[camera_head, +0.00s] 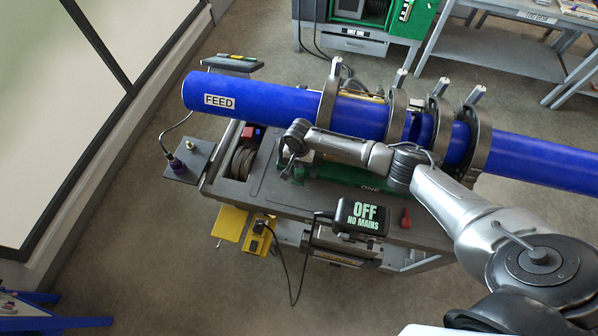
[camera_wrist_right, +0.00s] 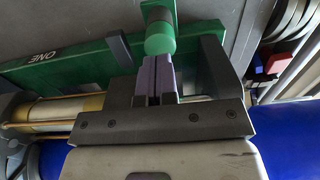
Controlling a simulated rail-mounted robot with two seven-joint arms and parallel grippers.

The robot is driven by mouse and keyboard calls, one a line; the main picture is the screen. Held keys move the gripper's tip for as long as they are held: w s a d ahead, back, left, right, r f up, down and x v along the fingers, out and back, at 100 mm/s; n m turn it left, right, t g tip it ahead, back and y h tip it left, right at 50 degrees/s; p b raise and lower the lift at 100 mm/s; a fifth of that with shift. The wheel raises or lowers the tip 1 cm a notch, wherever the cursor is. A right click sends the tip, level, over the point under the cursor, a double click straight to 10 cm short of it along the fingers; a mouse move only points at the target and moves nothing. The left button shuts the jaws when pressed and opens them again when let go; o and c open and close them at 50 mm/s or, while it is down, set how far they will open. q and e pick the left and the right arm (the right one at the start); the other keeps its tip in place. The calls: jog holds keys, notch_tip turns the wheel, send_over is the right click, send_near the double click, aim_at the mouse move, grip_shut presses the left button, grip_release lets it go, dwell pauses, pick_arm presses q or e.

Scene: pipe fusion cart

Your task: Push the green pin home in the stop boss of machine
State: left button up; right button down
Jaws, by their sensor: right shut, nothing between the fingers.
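The machine is a grey cart (camera_head: 270,190) with a green beam marked ONE (camera_head: 345,175), which also shows in the right wrist view (camera_wrist_right: 75,65). In the right wrist view a rounded green pin (camera_wrist_right: 160,38) stands in front of a grey-green boss (camera_wrist_right: 158,10). My right gripper (camera_wrist_right: 157,62) is shut and empty, its fingertips right at the near end of the pin. I cannot tell whether they touch, or how deep the pin sits. In the head view my right gripper (camera_head: 288,170) is over the cart's left part; the pin is not clear there. My left gripper is not in view.
A long blue pipe marked FEED (camera_head: 260,97) lies in several grey clamps (camera_head: 395,108) behind the arm. A black box reading OFF NO MAINS (camera_head: 362,216) and a red knob (camera_head: 405,218) are at the cart's front. A small post stand (camera_head: 190,162) is at left.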

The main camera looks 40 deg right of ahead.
jog(key=shift+f, duration=0.5)
jog(key=shift+f+b, duration=0.6)
jog(key=shift+f, duration=0.1)
notch_tip(320, 180, up, 6)
jog(key=p, duration=0.6)
jog(key=shift+f, duration=0.1)
jog(key=shift+r+p, duration=0.65)
jog(key=shift+p, duration=0.4)
